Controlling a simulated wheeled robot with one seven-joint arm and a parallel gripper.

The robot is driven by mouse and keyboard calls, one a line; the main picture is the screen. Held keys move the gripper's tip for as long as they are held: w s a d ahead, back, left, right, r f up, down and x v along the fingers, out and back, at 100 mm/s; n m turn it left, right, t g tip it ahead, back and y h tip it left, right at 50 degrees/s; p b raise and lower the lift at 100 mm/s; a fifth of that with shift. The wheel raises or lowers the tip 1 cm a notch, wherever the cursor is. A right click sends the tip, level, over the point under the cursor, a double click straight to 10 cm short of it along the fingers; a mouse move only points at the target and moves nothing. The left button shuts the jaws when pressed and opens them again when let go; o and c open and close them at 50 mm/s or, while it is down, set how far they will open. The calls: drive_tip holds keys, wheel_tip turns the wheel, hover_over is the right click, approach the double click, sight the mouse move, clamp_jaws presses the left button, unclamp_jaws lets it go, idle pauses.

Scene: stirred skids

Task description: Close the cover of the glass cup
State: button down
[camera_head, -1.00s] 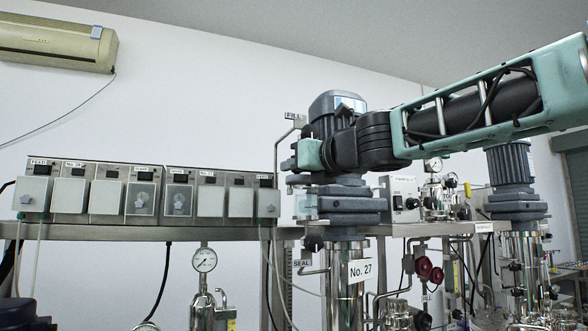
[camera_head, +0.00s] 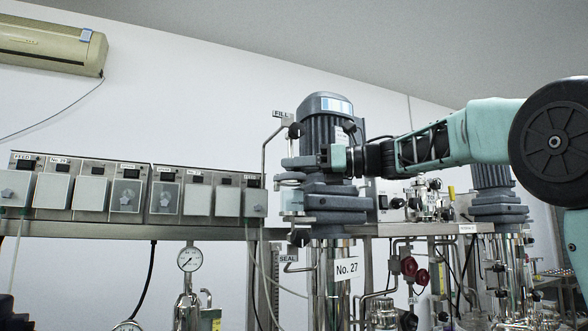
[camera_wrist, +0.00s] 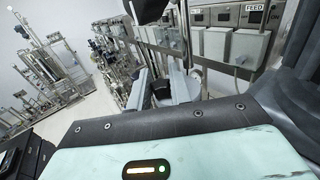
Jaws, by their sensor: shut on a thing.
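The glass cup (camera_head: 292,202) is a small clear vessel on the left side of the No. 27 unit, between the FILL and SEAL labels in the head view. Its cover (camera_head: 290,180) appears as a pale piece just above it; I cannot tell whether they touch. My gripper (camera_head: 302,162) reaches in from the right across the motor, close above the cup, and is shut on what seems to be the cover. The contact is too small to see clearly. In the wrist view my gripper's fingers (camera_wrist: 162,92) point forward around a dark part; the cup is not clear there.
The grey motor (camera_head: 325,120) stands right behind my gripper. A row of control boxes (camera_head: 110,190) sits on the shelf at left. A pressure gauge (camera_head: 190,258) and pipes are below. Red valve knobs (camera_head: 410,267) are at lower right.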

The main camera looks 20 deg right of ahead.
drive_tip(key=shift+w+d+n+g+y, duration=0.2)
drive_tip(key=shift+n+g+y, duration=0.25)
drive_tip(key=shift+g, duration=0.25)
drive_tip(key=shift+r, duration=0.1)
drive_tip(key=c, duration=1.3)
unclamp_jaws()
drive_tip(key=shift+s+a, duration=0.1)
